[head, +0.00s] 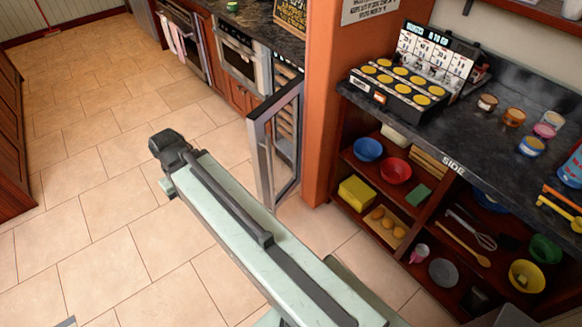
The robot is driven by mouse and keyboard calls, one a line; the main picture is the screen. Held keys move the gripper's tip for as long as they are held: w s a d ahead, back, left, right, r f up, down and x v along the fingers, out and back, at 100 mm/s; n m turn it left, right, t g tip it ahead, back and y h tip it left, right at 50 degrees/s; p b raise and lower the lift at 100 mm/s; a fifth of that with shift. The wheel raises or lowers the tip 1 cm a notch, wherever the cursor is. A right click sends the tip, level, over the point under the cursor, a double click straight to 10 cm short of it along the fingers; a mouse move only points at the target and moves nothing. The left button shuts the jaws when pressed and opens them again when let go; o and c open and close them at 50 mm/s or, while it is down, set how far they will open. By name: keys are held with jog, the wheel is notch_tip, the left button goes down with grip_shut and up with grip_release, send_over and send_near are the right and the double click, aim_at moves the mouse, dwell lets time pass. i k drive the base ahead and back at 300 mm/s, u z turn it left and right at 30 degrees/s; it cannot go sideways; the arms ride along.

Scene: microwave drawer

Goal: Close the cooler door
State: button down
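The cooler door (265,162) is a grey-framed glass door. It stands open, swung out from the cooler (287,88) into the aisle. The cooler is under the dark counter, left of the orange pillar, and part of its inside racks shows. My pale green arm reaches up and left from the bottom of the head view. Its dark end, with my gripper (168,160), is over the floor, left of the door and apart from it in the picture. The fingers cannot be made out, so I cannot tell whether they are open or shut.
An orange pillar (333,90) stands right of the cooler. Open shelves (425,200) with bowls and utensils fill the right side. An oven (240,55) is left of the cooler. A brown cabinet (12,140) stands at far left. The tiled floor (100,160) between is clear.

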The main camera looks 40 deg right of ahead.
aim_at(259, 142)
jog(key=z, duration=1.2)
jog(key=i, duration=0.5)
jog(key=u, duration=2.25)
jog(key=k, duration=0.6)
jog(key=z, duration=0.45)
jog(key=i, duration=0.5)
jog(key=z, duration=0.05)
